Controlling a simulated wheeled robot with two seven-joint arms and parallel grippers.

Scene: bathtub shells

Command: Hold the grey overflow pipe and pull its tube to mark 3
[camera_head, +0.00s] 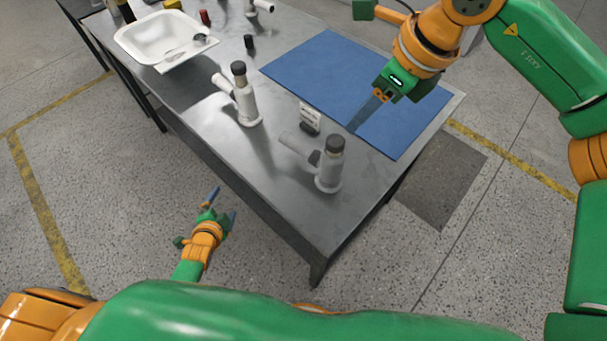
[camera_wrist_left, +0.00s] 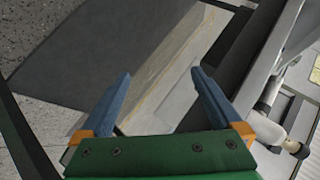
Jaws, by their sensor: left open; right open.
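A light grey overflow pipe (camera_head: 330,168) with a dark cap stands upright near the table's front right corner. Its grey side tube (camera_head: 297,145) points left; any marks on it are too small to read. A similar whiter pipe (camera_head: 246,103) stands to its left, with its tube pointing up and left. My left gripper (camera_head: 222,205) is open and empty, off the table's front edge and apart from both pipes; its spread fingers also show in the left wrist view (camera_wrist_left: 162,85). My right gripper (camera_head: 366,112) is over the blue mat, behind the grey pipe, and appears empty.
A blue mat (camera_head: 315,68) covers the right of the metal table (camera_head: 272,192). A small white card (camera_head: 309,116) stands between the pipes and the mat. A white basin (camera_head: 150,35), another pipe (camera_head: 252,8) and small items are farther back.

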